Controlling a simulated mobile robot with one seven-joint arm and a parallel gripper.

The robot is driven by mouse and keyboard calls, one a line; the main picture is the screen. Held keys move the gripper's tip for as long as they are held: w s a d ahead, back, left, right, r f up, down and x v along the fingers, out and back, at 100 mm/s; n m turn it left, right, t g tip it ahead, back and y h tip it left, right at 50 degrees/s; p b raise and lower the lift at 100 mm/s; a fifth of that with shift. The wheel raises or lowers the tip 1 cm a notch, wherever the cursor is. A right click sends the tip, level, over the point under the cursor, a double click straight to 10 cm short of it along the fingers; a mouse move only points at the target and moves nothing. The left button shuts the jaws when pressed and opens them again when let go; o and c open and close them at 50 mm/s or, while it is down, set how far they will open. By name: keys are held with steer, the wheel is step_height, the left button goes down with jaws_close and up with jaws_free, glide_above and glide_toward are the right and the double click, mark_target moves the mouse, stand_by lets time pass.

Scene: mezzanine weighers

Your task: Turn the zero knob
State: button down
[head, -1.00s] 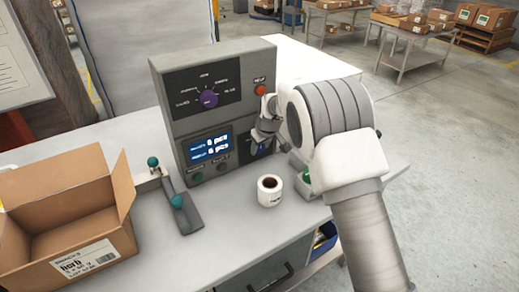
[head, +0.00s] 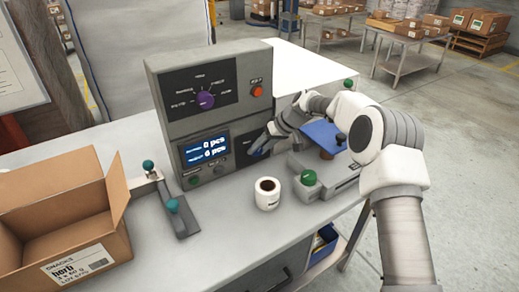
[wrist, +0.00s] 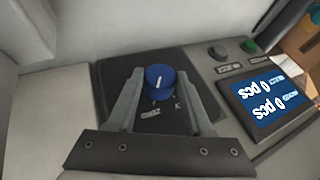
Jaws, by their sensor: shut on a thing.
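The zero knob (wrist: 160,80) is a round blue knob with a white pointer line. It sits on a black panel with a label that reads upside down in the wrist view. My gripper (wrist: 159,88) has one grey finger on each side of the knob and is shut on it. In the head view my gripper (head: 262,142) reaches the lower right of the grey console (head: 222,112), and its fingers mostly hide the knob there.
A lit display (head: 206,148) is left of the knob. A purple selector (head: 205,100) and a red button (head: 257,91) are above. A white roll (head: 267,203) stands in front. A blue-topped weigher (head: 322,133) is right, close to my arm. An open carton (head: 75,245) is left.

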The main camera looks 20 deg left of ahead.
steer(key=shift+s+f, duration=0.1)
steer(key=shift+f, duration=0.05)
steer(key=shift+c, duration=1.6)
jaws_free()
steer(key=v, duration=1.7)
steer(key=shift+d, duration=0.15)
steer(key=shift+r, duration=0.25)
